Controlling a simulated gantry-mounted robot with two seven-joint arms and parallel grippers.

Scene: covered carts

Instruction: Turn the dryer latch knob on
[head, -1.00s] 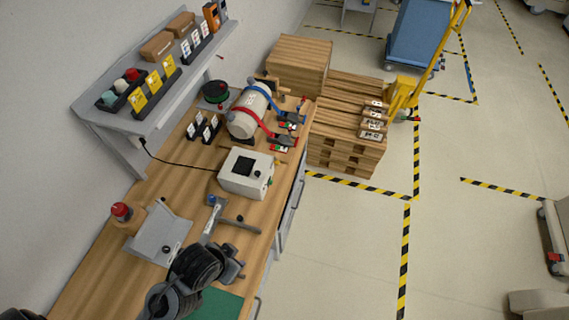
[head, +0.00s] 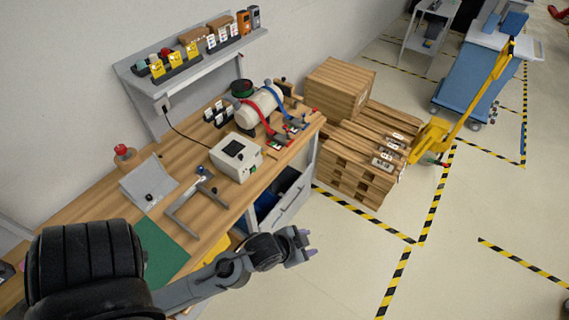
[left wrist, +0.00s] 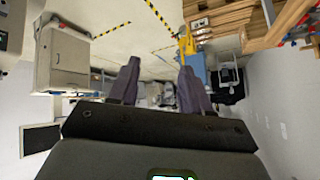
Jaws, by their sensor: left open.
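No part is clearly recognisable as a dryer latch knob. A pale box (head: 237,157) with a dark screen and small controls on its side stands on the bench; I cannot tell if it belongs to the dryer. My left gripper (head: 306,245) is open and empty, out past the bench's front edge, apart from the box. In the left wrist view its two dark fingers (left wrist: 159,88) stand apart with nothing between them. My right gripper is not in view.
The wooden bench (head: 88,210) carries a white cylinder (head: 258,108) with red and blue straps, and a grey metal frame (head: 190,215). A drawer (head: 287,205) stands open under it. Wooden pallets (head: 350,175) and a yellow pallet jack (head: 430,140) stand beyond.

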